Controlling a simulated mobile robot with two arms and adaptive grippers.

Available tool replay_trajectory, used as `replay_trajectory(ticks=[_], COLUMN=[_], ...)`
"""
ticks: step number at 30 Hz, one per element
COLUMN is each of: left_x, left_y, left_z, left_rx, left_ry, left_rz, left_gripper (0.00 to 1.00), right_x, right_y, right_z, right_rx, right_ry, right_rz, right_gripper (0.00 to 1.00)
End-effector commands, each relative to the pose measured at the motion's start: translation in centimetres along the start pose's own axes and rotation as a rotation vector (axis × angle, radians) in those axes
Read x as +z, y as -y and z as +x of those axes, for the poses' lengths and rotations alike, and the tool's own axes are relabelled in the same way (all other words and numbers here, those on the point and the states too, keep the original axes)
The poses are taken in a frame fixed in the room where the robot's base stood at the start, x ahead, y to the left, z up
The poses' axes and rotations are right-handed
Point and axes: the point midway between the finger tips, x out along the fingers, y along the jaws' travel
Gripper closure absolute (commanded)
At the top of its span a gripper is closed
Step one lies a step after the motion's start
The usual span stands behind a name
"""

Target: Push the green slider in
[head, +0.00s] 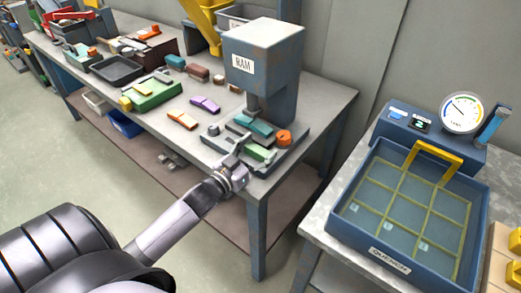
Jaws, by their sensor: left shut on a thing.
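The green slider (259,153) sits at the front of the grey base of the press marked RAM (275,55), on the right end of the workbench. My left gripper (238,166) is at the near left end of the green slider, shut on it. The fingertips are small and partly hidden by the gripper's own body. A teal block (254,125) lies under the ram, behind the slider. An orange round knob (284,137) is at the right of the base. My right gripper is not in view.
The workbench (205,138) carries a green fixture (152,94), a dark tray (117,69) and several coloured shell pieces. To the right, a blue quench tank (340,225) with a yellow handle (434,158) and a gauge (461,112) stands on another table. A gap separates the tables.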

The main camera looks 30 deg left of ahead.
Motion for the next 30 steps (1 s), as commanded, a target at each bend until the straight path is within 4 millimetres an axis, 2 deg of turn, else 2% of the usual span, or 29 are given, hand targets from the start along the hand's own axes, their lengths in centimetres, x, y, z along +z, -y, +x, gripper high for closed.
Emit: replay_trajectory(ticks=[6, 9, 13, 22, 23, 30], left_x=[0.0, 0.0, 0.0, -0.1, -0.1, -0.1], left_y=[5.5, 7.3, 8.5, 8.8, 8.8, 8.7], left_z=[0.0, 0.0, 0.0, 0.0, 0.0, 0.0], left_rx=[-0.002, -0.003, -0.004, -0.008, -0.008, -0.006], left_ry=[0.005, 0.003, 0.002, 0.001, 0.001, 0.001], left_rz=[0.006, 0.005, 0.002, 0.001, 0.001, 0.001], left_gripper=[0.84, 0.84, 0.84, 0.84, 0.32, 0.16], right_x=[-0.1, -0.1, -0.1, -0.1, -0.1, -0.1], right_y=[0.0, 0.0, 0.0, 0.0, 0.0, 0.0], right_z=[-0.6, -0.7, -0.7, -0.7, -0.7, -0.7], right_rx=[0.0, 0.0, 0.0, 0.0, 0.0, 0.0], right_ry=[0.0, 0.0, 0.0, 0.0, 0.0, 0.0], right_rz=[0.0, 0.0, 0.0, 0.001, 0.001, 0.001], right_gripper=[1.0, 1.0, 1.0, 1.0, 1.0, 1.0])
